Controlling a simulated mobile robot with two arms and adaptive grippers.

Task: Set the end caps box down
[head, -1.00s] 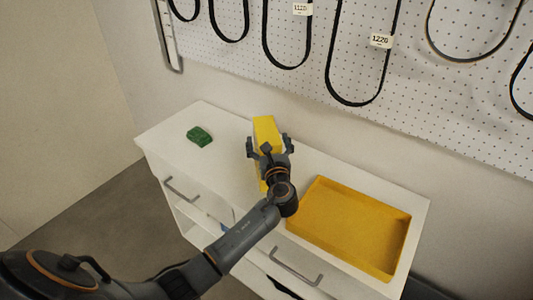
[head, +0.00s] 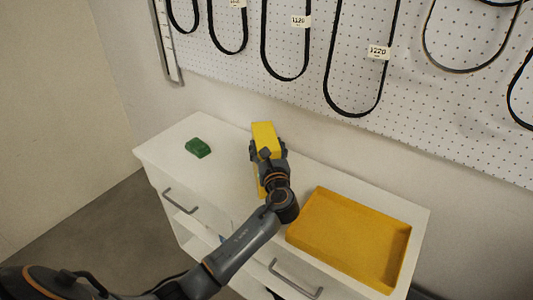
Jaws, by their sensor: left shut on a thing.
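A yellow box (head: 264,131), which I take to be the end caps box, is at the middle of the white cabinet top, near the wall. My left gripper (head: 268,150) is shut on it, with one finger on each side. The gripper and wrist hide much of the box, and a lower yellow part shows beside the wrist. I cannot tell whether its underside touches the cabinet top. My right gripper is not in view.
A green object (head: 198,148) lies on the cabinet top (head: 222,178) at the left. A shallow yellow tray (head: 350,237) sits at the right. Bare surface lies between the green object and the box. A pegboard (head: 300,92) with black belts is behind.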

